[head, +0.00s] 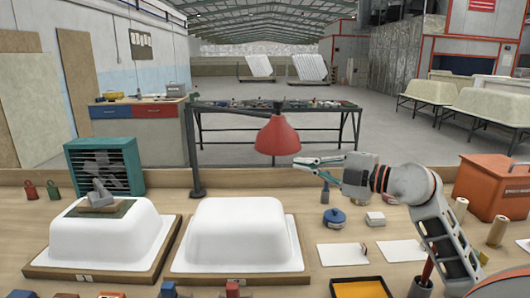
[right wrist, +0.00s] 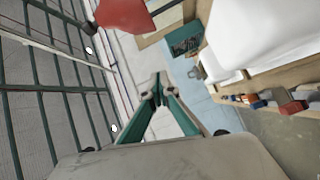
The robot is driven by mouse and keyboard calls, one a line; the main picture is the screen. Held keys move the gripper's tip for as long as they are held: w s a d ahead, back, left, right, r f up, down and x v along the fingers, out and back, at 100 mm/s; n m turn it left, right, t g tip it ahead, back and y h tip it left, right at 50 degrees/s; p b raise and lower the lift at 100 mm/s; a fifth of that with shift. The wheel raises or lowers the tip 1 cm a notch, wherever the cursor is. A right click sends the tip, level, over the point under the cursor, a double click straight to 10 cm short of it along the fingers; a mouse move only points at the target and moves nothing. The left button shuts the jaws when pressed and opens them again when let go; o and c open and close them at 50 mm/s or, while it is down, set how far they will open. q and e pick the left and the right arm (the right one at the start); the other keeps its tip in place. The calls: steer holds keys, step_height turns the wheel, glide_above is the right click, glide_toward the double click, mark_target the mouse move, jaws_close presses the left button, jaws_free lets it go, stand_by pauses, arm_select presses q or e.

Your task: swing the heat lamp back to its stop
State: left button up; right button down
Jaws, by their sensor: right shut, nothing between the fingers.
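The heat lamp has a red cone shade (head: 278,138) that hangs from a thin dark arm on a dark post (head: 192,150). The post stands at the back edge of the bench, behind the two white tub shells. The shade hangs above and behind the right-hand shell (head: 238,236). My right gripper (head: 297,164) is shut and empty, with its teal fingers pointing left, just below and right of the shade. In the right wrist view the red shade (right wrist: 124,14) shows at the top, apart from the shut fingertips (right wrist: 157,82). My left gripper is not in view.
The left shell (head: 105,242) carries a green pad with a grey tool. A teal heater-like box (head: 104,165) stands behind it. A blue round tin (head: 334,220), white cards (head: 343,254) and an orange box (head: 497,187) lie to the right. A dark metal table (head: 225,125) stands beyond the bench.

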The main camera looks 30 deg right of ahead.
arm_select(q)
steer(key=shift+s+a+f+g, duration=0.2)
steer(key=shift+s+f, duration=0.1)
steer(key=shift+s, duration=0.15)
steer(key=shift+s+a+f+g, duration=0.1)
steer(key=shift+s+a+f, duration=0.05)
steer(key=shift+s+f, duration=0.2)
arm_select(e)
steer(key=w+f, duration=0.1)
steer(key=w, duration=1.1)
steer(key=shift+w+d, duration=0.2)
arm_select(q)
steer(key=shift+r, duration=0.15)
